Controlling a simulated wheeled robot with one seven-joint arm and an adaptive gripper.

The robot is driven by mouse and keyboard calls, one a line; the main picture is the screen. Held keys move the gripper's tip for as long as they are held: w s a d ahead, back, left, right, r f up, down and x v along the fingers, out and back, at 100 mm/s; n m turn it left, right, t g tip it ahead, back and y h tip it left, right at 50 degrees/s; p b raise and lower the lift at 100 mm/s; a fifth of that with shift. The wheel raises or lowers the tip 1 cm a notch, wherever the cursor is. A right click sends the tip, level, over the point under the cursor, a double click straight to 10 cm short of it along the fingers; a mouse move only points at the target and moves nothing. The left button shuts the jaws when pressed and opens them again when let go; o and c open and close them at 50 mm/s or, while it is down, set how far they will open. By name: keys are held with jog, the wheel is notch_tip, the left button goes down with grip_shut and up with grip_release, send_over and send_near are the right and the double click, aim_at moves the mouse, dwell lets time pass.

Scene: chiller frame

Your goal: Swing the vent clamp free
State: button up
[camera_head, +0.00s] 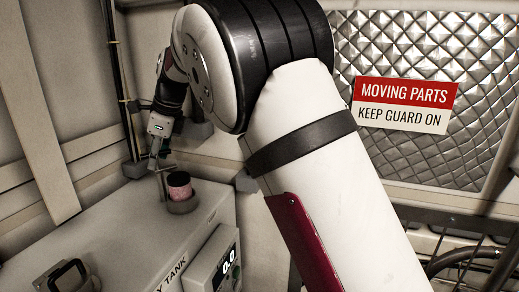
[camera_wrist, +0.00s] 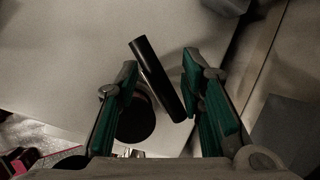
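A dark bar (camera_wrist: 158,78), which looks like the vent clamp's arm, lies slanted between my fingers in the wrist view. My gripper (camera_wrist: 160,85) is open, with green-padded fingers on both sides of the bar. The bar's lower end is close to the right finger; I cannot tell if they touch. A dark round opening or cap (camera_wrist: 137,120) shows below, partly behind the left finger. In the head view my gripper (camera_head: 157,152) is above the tank top, beside a short reddish cylinder (camera_head: 179,186) in a grey collar. A thin grey rod stands by it; its joint is unclear.
The pale tank (camera_head: 120,225) has a control box (camera_head: 212,268) reading 0.0 on its front and a dark handle (camera_head: 70,275) at front left. A wall and dark pipe stand behind. A quilted panel bears a "MOVING PARTS" sign (camera_head: 405,105). My arm blocks the middle.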

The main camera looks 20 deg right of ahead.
jog(key=shift+s+m, duration=0.2)
jog(key=shift+m, duration=0.4)
jog(key=v, duration=1.4)
jog(key=s+d+f+n+b, duration=0.1)
jog(key=s+d+f+n, duration=0.1)
jog(key=s+d, duration=0.3)
jog(key=s+d+f+n+h, duration=0.1)
jog(key=s+d+f+n, duration=0.1)
jog(key=s+d+n, duration=0.3)
jog(key=s+d+f+n+t+h+b, duration=0.1)
jog(key=s+d+n, duration=0.3)
jog(key=s, duration=0.5)
jog(key=shift+d+f+b, duration=0.35)
jog(key=shift+d+f, duration=0.15)
